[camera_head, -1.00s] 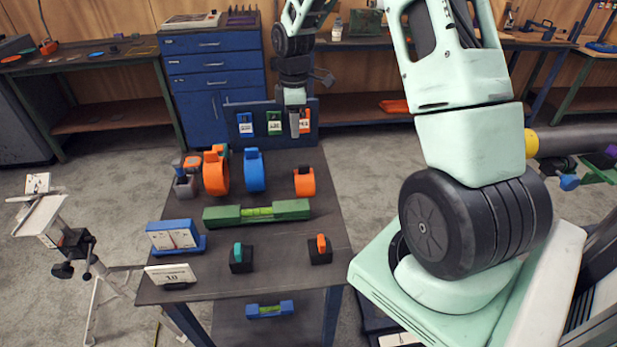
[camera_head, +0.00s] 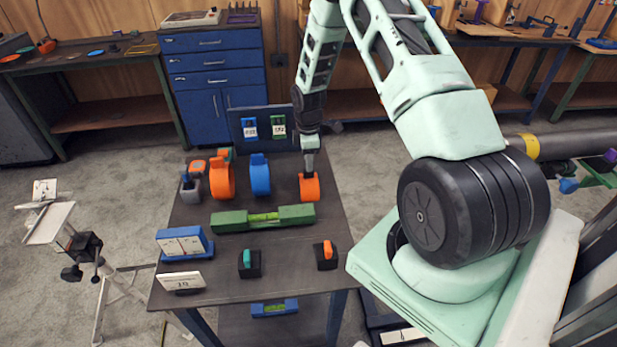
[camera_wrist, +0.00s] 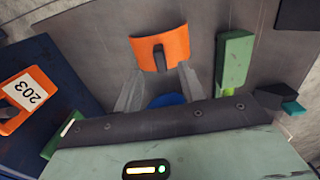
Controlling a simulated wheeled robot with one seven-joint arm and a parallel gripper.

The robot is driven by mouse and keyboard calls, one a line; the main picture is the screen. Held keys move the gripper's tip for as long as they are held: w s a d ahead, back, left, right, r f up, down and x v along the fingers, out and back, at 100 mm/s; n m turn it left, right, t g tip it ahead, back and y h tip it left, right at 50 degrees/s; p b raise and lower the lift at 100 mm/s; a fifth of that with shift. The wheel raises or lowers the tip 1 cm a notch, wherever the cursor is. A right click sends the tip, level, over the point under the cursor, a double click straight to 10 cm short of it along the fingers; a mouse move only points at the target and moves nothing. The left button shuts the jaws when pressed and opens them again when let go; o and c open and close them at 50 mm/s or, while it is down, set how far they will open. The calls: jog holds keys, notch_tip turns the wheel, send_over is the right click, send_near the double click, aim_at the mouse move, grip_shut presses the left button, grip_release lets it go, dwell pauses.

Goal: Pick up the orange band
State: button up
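The smaller orange band (camera_head: 310,188) stands at the right of the dark table, apart from a larger orange band (camera_head: 222,182) and a blue band (camera_head: 260,175) to its left. My gripper (camera_head: 309,170) is above the smaller orange band, pointing down. In the wrist view this orange band (camera_wrist: 160,47) lies just ahead of the fingertips, with a dark piece at its middle. My gripper (camera_wrist: 160,70) shows two grey fingers spread apart with the band not clasped. Whether the fingertips touch the band is hard to tell.
A green level (camera_head: 263,218) lies in front of the bands. Two small dark blocks with teal (camera_head: 249,264) and orange (camera_head: 326,257) tops stand nearer. A blue panel (camera_head: 236,127) with tags rises behind; an orange tag (camera_wrist: 22,100) shows beside my gripper in the wrist view.

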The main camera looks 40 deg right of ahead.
aim_at(308, 180)
jog(key=shift+f+p, duration=1.4)
jog(key=shift+f, duration=1.2)
grip_shut()
